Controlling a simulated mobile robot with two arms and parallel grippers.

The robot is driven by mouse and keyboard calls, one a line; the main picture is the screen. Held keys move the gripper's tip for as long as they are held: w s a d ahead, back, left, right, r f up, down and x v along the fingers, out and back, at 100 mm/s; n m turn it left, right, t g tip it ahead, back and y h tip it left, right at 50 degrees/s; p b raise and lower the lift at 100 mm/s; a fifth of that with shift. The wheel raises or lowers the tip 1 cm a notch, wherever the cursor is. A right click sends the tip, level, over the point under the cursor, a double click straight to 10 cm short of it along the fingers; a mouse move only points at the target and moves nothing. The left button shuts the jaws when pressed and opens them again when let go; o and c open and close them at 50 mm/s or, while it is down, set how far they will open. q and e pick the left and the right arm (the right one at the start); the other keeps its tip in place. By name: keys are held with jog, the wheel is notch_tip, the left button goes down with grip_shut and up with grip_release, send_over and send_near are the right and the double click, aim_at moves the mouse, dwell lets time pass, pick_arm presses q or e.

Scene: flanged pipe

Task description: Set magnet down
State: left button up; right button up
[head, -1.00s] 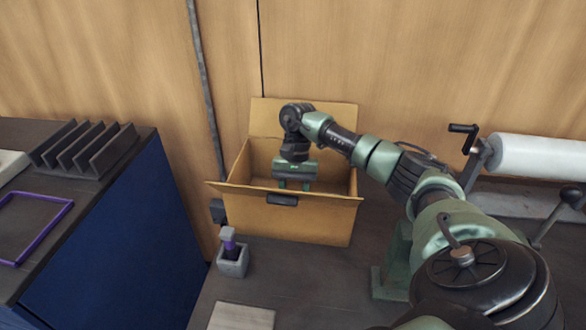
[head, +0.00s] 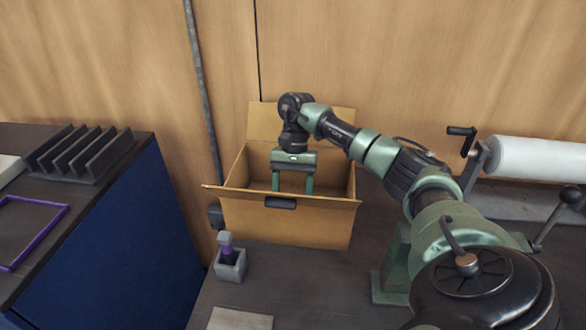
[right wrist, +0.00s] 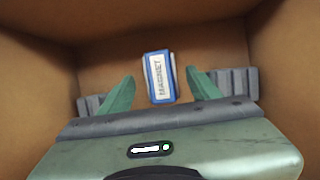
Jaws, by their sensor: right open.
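The magnet (right wrist: 159,77) is a small blue-and-white block labelled MAGNET. In the right wrist view it lies on the floor of the cardboard box (head: 300,222), beyond and between my fingertips. My right gripper (head: 292,190) is inside the box's open top, pointing down. In the right wrist view its two green fingers (right wrist: 160,84) are spread apart, with visible gaps on both sides of the magnet. The box's front wall hides the magnet in the head view. My left gripper is not in view.
Box flaps stand up at the back and fold out at the front. A grey holder (head: 230,265) with a purple-banded tool stands left of the box. A white roll (head: 535,158) with a crank is at right. A slotted rack (head: 80,152) and purple frame (head: 35,232) sit on the left cabinet.

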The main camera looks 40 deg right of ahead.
jog(key=v, duration=0.9)
